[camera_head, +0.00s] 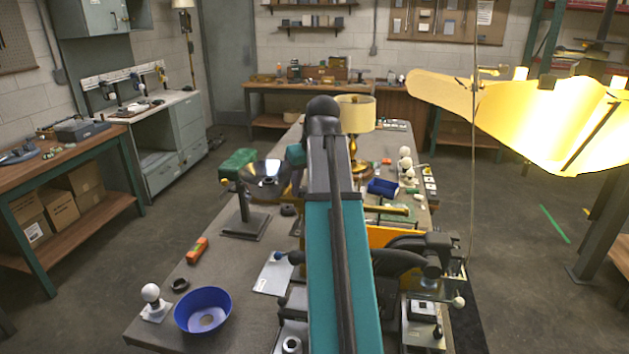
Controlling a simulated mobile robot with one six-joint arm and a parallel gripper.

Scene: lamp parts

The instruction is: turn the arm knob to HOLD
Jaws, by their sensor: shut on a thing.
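My own teal and black arm fills the middle of the view, and my gripper's jaws cannot be made out; they seem hidden behind it. I cannot tell what they touch. A dark ball-ended knob (281,256) shows just left of the arm, above a pale plate (273,274). I cannot tell whether this is the arm knob. A dark curved mechanism (405,262) stands right of the arm. A lever with a pale ball end (459,301) shows near it. No HOLD mark can be read.
A large glowing shade (545,115) hangs at upper right. Open floor lies left of the bench.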

